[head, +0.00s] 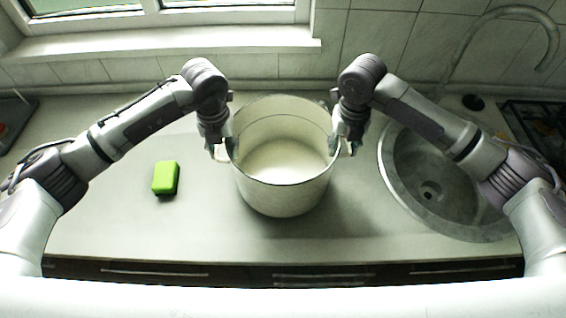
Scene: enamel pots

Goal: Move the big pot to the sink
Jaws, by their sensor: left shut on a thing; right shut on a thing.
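The big pot (283,196) is white and open at the top, and looks empty. It is upright over the middle of the counter, left of the sink. I cannot tell whether its base touches the counter. My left gripper (221,152) is shut on the pot's left handle. My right gripper (347,149) is shut on its right handle. The fingers partly hide both handles. The round metal sink (418,205) is on the right, partly hidden behind my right arm.
A green sponge (165,177) lies on the counter (110,225) left of the pot. A curved faucet (548,42) rises behind the sink. Bare counter lies between pot and sink.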

